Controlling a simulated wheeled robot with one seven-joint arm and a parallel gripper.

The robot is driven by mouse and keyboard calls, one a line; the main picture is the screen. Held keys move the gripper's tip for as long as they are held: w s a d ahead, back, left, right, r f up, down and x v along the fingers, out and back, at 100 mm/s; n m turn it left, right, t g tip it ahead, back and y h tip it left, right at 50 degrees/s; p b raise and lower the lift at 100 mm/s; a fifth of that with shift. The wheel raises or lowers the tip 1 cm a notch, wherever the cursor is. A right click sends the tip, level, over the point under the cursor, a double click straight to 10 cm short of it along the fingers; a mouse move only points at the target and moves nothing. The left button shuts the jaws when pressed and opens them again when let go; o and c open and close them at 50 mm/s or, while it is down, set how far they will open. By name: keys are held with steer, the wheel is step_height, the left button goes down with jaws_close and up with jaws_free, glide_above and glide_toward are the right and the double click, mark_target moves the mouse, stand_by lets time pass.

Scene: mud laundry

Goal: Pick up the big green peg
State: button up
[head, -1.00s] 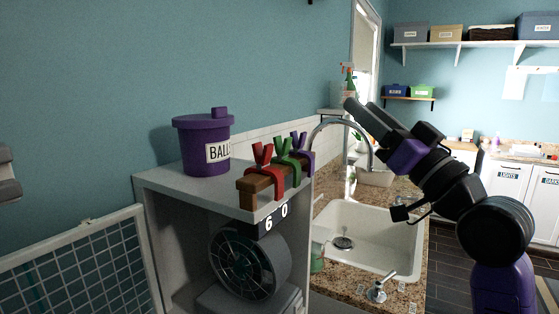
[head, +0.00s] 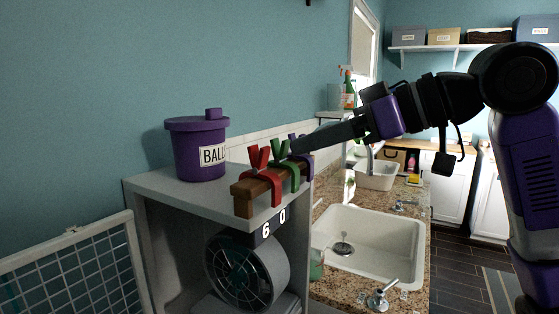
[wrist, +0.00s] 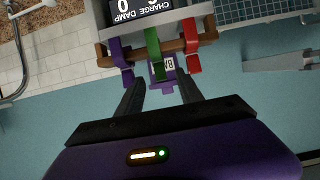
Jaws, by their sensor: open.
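The big green peg (head: 290,174) is clipped over a brown wooden bar on top of the grey cabinet, between a red peg (head: 259,176) and a purple peg (head: 301,152). In the wrist view the green peg (wrist: 153,52) stands between the purple peg (wrist: 118,62) and the red peg (wrist: 191,46). My gripper (head: 298,147) reaches in from the right, its fingertips close to the green and purple pegs in the head view. In the wrist view my gripper (wrist: 160,88) is open and empty, its fingers to either side of the green peg's line. Contact cannot be told.
A purple lidded bin (head: 197,150) labelled BALLS stands on the cabinet top (head: 160,188), left of the pegs. A white sink (head: 375,240) with a faucet lies to the right. A wire-grid panel (head: 75,265) stands at the lower left.

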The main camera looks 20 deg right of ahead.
mark_target(289, 150)
steer(key=p+x, duration=0.1)
steer(key=x, duration=0.6)
steer(key=shift+w+p, duration=0.15)
steer(key=shift+p, duration=0.15)
jaws_close()
